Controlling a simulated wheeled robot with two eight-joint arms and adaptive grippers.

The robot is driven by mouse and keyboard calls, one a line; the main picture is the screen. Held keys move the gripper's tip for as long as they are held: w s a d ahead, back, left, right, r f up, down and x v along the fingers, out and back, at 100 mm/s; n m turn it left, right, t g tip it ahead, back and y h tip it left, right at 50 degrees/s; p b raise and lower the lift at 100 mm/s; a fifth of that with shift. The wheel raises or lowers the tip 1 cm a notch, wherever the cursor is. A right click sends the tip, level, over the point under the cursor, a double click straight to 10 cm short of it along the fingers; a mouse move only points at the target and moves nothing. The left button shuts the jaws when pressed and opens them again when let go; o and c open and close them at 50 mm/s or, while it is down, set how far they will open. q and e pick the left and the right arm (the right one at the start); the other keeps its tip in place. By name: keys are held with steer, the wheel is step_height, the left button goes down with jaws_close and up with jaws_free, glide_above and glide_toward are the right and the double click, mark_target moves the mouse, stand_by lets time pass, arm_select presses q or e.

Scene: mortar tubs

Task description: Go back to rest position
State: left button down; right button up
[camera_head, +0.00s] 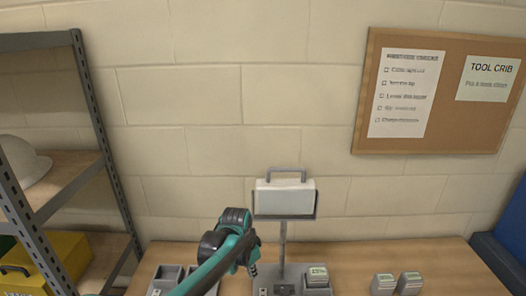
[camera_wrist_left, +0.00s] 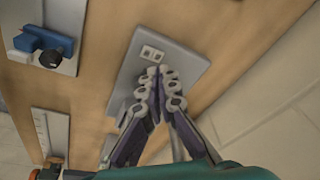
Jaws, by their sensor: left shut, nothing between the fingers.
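My left arm (camera_head: 222,258) is teal and black and rises from the bottom of the head view, in front of the bench. The left gripper (camera_wrist_left: 158,76) shows in the left wrist view with its fingers together and nothing between them. Its tips overlap a grey plate (camera_wrist_left: 178,62) with a small white double socket on it; I cannot tell whether they touch. In the head view the fingers are mostly hidden behind the arm. My right gripper is in neither view.
On the wooden bench (camera_head: 445,264) stand a post with a white handled box (camera_head: 285,197), a grey block (camera_head: 317,277) and two more blocks (camera_head: 383,284) at right. A metal shelf (camera_head: 92,110) stands left. A blue item (camera_wrist_left: 43,42) lies on another plate.

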arm_select(q)
steer(key=s+a+r+n+t+b, duration=0.25)
steer(key=s+a+r+n, duration=0.2)
steer(key=s+a, duration=0.45)
steer(key=s+a+f+n+t+b, duration=0.1)
steer(key=s+a+f+n, duration=0.1)
steer(key=s, duration=0.4)
steer(key=s+a+f+n+t+y+b, duration=0.1)
steer(key=s+a+f+n+t+b, duration=0.1)
steer(key=s, duration=0.5)
steer(key=shift+a+f+n+y, duration=0.3)
steer(key=shift+a+f+n, duration=0.4)
steer(key=shift+f+n, duration=0.15)
